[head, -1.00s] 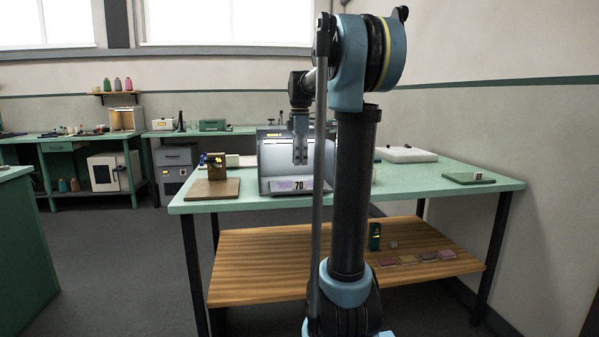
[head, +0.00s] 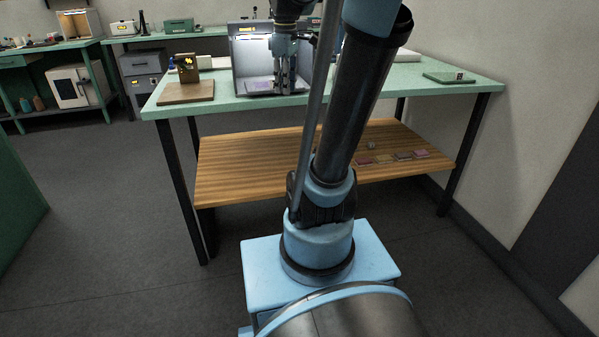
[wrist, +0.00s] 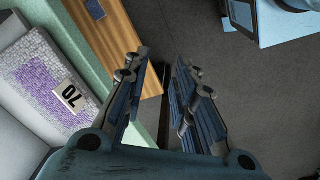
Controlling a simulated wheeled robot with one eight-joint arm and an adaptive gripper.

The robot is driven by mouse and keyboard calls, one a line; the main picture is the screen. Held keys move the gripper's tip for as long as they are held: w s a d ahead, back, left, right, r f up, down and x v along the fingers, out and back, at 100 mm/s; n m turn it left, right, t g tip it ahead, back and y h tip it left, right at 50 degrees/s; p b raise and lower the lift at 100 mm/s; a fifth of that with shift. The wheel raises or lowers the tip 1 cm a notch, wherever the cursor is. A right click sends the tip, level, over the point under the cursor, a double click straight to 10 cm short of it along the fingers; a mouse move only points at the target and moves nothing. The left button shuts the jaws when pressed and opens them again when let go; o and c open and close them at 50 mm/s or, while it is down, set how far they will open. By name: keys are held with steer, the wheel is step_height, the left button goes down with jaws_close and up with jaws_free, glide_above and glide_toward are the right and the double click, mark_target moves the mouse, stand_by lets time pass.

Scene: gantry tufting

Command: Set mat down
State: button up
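A purple and white mottled mat (wrist: 42,72) with a tag reading 70 (wrist: 70,96) lies in the grey open-fronted machine (head: 244,50) on the green table. In the head view the mat (head: 258,86) shows only partly, behind my gripper. My gripper (head: 284,88) hangs pointing down in front of the machine's opening. In the wrist view my gripper (wrist: 160,62) has its fingers apart with nothing between them. The mat lies to the left of the fingers, apart from them.
The green table (head: 340,85) holds a brown board (head: 186,93) at left and a green pad (head: 450,78) at right. Its wooden lower shelf (head: 250,165) has several small coloured pieces (head: 402,156) at right, with bare wood at left. A black table leg (head: 183,190) stands at left.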

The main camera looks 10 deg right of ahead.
steer(key=s+f+m+t, duration=0.1)
steer(key=s+f+m, duration=0.9)
steer(key=s+f, duration=0.8)
step_height(320, 180, down, 3)
steer(key=shift+s+f+m, duration=0.1)
steer(key=shift+s+m, duration=0.2)
steer(key=shift+s, duration=0.1)
steer(key=shift+w+f, duration=0.15)
steer(key=shift+w, duration=0.3)
